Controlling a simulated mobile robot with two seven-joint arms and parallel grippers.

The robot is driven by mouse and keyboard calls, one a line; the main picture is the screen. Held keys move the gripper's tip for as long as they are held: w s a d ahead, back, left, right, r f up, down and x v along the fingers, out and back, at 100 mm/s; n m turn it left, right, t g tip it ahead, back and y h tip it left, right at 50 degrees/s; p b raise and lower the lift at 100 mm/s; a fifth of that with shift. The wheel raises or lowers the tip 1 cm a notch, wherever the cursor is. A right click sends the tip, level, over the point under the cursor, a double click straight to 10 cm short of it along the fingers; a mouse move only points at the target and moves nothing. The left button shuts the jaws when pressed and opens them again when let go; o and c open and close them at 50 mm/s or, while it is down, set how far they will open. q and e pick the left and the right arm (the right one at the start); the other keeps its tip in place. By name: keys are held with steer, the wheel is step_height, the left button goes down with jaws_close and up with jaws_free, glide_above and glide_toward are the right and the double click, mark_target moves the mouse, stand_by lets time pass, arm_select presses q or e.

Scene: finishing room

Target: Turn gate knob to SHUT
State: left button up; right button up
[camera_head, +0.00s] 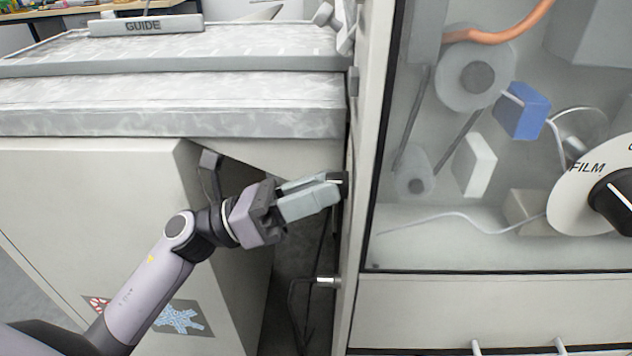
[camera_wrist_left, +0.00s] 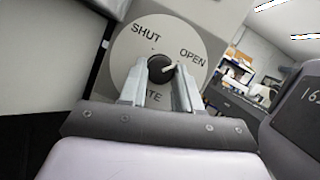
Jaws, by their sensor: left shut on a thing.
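The gate knob (camera_wrist_left: 159,64) is dark with a white pointer line, at the middle of a round pale dial plate (camera_wrist_left: 128,47) in the left wrist view. The plate reads SHUT at upper left, OPEN at right, and a partly hidden word ending in TE below. The pointer is aimed right, toward OPEN. My left gripper (camera_wrist_left: 163,80) has its fingers on both sides of the knob, shut on it. In the head view my left gripper (camera_head: 332,184) reaches right to the side of the machine cabinet, where the dial is nearly edge-on. My right gripper is not in view.
A glazed cabinet (camera_head: 450,300) with rollers and an orange hose stands at right. A second dial marked FILM (camera_head: 572,205) with a black knob is at the far right. A grey machine bed (camera_head: 170,105) with a GUIDE sign lies above my left arm.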

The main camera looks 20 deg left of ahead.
arm_select(q)
steer(key=shift+s+r+n+t+y+p, duration=0.15)
steer(key=shift+n+y+p, duration=1)
steer(key=shift+n+p, duration=2.2)
steer(key=shift+r+n+t+y+p, duration=0.25)
steer(key=shift+n+y+p, duration=0.95)
steer(key=shift+n+p, duration=2.2)
steer(key=shift+s+r+n+t+y+p, duration=0.15)
steer(key=shift+n+y+p, duration=1)
steer(key=shift+n+p, duration=2.2)
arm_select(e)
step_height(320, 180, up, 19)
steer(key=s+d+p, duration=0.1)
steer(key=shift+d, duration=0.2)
arm_select(q)
steer(key=shift+m, duration=0.4)
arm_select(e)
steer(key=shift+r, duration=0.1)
arm_select(q)
steer(key=o, duration=1.1)
steer(key=shift+c, duration=0.2)
steer(key=b+v, duration=0.1)
steer(key=v, duration=0.6)
steer(key=shift+b, duration=0.3)
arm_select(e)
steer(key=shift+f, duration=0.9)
